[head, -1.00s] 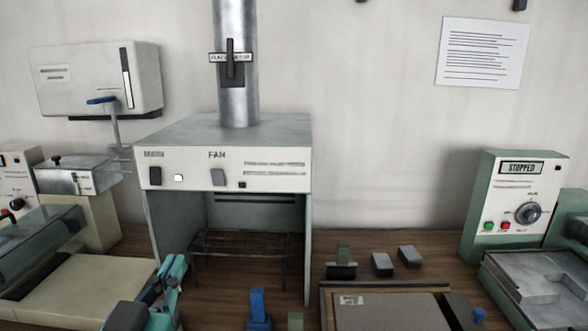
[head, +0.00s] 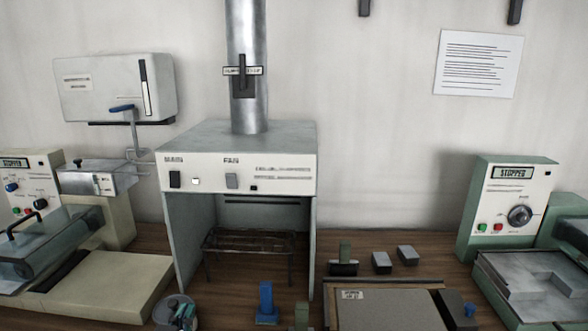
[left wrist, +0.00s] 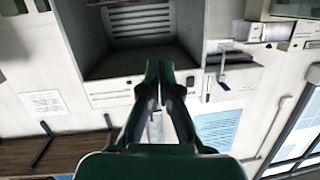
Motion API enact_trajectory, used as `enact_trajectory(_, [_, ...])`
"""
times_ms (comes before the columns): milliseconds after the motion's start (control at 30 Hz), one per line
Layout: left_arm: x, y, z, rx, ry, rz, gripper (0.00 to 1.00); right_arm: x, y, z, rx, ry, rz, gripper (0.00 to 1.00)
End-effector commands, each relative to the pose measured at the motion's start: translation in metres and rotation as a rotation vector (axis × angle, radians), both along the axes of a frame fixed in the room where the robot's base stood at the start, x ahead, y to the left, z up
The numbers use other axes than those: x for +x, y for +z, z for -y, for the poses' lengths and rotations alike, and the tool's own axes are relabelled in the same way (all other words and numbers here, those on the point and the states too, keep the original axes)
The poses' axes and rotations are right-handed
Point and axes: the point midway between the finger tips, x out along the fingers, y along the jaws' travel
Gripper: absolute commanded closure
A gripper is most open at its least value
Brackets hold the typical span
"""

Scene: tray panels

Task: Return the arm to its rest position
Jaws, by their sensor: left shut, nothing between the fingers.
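My right gripper is in no view.
The fume cabinet (head: 236,158) with its metal duct (head: 248,110) stands at the back. A cream machine (head: 115,272) stands left, a green-and-cream control box (head: 511,208) right. The blue block (head: 266,303) and a brown-edged tray panel (head: 395,312) are in front.

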Motion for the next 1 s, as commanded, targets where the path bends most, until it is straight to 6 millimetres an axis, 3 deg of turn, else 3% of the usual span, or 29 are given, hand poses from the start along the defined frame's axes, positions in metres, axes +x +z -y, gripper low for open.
enact_trajectory(167, [0.007,-0.089,-0.008,0.038,-0.012,-0.247,1.0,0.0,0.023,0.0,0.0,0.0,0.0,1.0])
enact_trajectory(267, [-0.008,-0.162,-0.009,0.013,-0.037,-0.445,1.0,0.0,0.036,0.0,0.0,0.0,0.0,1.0])
enact_trajectory(400, [-0.057,-0.257,0.001,-0.092,-0.074,-0.73,1.0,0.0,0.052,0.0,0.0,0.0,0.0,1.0])
enact_trajectory(533, [-0.118,-0.32,0.021,-0.228,-0.1,-0.976,1.0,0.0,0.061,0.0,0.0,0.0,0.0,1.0])
enact_trajectory(700, [-0.186,-0.359,0.055,-0.393,-0.123,-1.22,1.0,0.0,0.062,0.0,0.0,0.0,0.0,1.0])
enact_trajectory(867, [-0.203,-0.357,0.065,-0.501,-0.075,-1.311,1.0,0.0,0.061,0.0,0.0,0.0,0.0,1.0])
enact_trajectory(1000, [-0.206,-0.356,0.07,-0.538,-0.032,-1.327,1.0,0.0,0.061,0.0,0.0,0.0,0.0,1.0])
